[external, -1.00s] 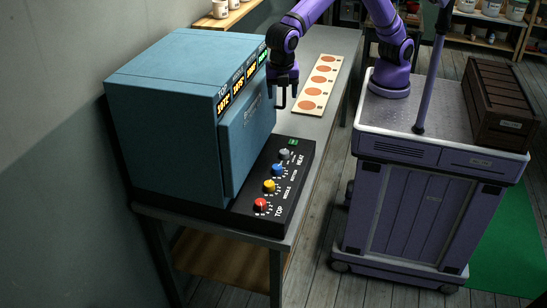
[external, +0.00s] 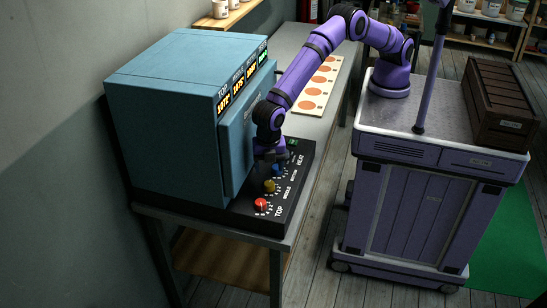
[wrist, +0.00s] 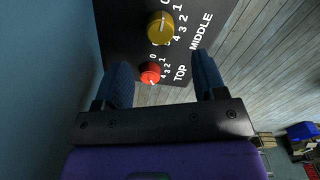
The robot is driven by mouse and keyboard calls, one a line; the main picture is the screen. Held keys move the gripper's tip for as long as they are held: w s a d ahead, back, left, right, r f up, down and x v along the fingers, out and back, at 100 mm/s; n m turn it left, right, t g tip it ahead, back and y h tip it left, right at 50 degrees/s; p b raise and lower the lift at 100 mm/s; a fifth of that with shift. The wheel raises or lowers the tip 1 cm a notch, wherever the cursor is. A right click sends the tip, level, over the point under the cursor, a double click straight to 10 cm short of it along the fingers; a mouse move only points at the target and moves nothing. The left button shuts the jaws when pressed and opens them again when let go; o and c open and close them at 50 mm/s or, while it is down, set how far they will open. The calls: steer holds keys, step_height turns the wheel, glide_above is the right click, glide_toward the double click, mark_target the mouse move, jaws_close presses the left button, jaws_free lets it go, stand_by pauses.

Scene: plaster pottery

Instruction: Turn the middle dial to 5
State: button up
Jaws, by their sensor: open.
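The middle dial is a yellow knob (external: 270,186) on the black control panel (external: 240,212) in front of the blue kiln. It also shows in the wrist view as a yellow knob (wrist: 160,28) beside the word MIDDLE, with numbers around it. Its white pointer line is visible, but I cannot tell the exact number it points to. The red TOP dial (wrist: 150,73) sits below it in the wrist view. My gripper (external: 270,157) is above the panel, just behind the yellow dial. In the wrist view my gripper (wrist: 165,75) is open, with nothing between its two blue fingers.
The blue kiln (external: 165,125) stands right behind the panel, close to my arm. The blue BOTTOM dial (external: 278,170) is partly hidden by my gripper. A board with orange discs (external: 312,105) lies further back on the table. The panel's front right side is clear.

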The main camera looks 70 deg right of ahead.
mark_target(269, 183)
step_height(269, 183, down, 7)
steer(key=shift+f, duration=0.1)
stand_by(0.4)
steer(key=c, duration=0.9)
